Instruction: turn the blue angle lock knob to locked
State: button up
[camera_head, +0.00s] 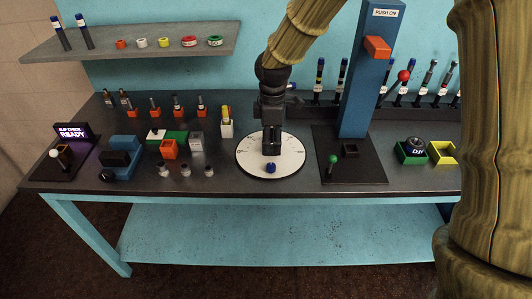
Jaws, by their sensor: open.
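The blue angle lock knob (271,168) sits on the front part of a round white dial plate (252,165) with degree-like marks, on the dark bench top. Its turned position is too small to read. My gripper (272,150) points down over the middle of the dial, just behind the knob in the picture. Its fingers are dark and blend with a dark block there, so the gap between them is hard to make out. The gripper is open, and the knob shows clear in front of it. I cannot tell whether the fingers touch anything on the dial.
A blue press column (358,85) with a green-knobbed lever (333,161) stands right of the dial. The bench front edge is close to the dial.

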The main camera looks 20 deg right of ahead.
aim_at(271, 165)
jog(key=shift+w+f, duration=0.2)
jog(key=shift+f, duration=0.1)
jog(key=shift+s+f+p, duration=0.5)
jog(key=shift+s+f, duration=0.05)
jog(key=shift+s, duration=0.3)
jog(key=f, duration=0.2)
jog(key=w+f, duration=0.1)
jog(key=f+p, duration=0.1)
jog(key=f, duration=0.1)
jog(key=shift+w+f, duration=0.35)
jog(key=shift+s+f, duration=0.4)
jog(key=shift+f, duration=0.05)
jog(key=shift+w+f, duration=0.25)
jog(key=shift+f, duration=0.55)
jog(key=shift+s+r, duration=0.1)
jog(key=shift+s, duration=0.1)
jog(key=shift+w, duration=0.1)
jog(key=c, duration=1)
